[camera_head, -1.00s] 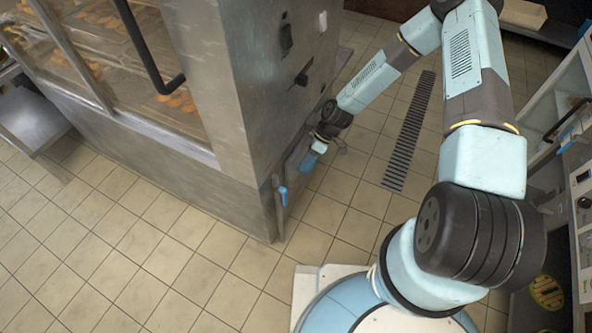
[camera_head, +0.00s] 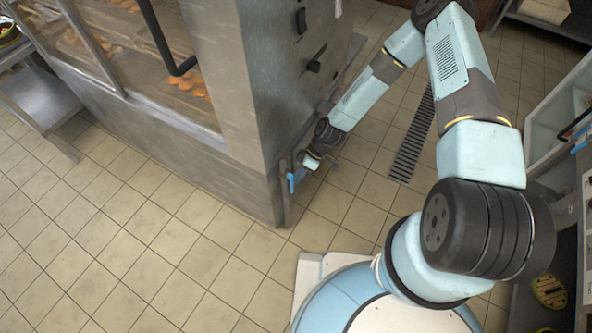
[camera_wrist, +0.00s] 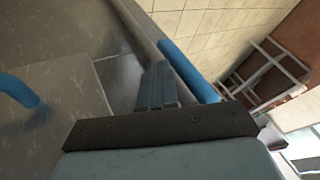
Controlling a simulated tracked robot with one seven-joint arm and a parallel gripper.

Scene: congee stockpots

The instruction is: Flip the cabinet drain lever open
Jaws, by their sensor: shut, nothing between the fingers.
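The drain lever (camera_head: 291,182) is a small blue handle low on the near corner of the steel cabinet (camera_head: 235,165). My gripper (camera_head: 303,171) is low beside the cabinet's side face, just right of the lever. In the wrist view my gripper (camera_wrist: 158,82) is shut with nothing between its grey fingers. A blue bar (camera_wrist: 188,70) runs close along the right of the fingers there, and a curved blue piece (camera_wrist: 16,90) shows at the left. I cannot tell which of them is the lever's handle, nor whether the fingers touch the bar.
The cabinet's glass front with a black handle (camera_head: 160,40) faces left. Dark knobs (camera_head: 316,60) sit on its side face. A floor drain grate (camera_head: 411,140) lies to the right. A steel table (camera_head: 45,100) stands at the far left. The tiled floor in front is clear.

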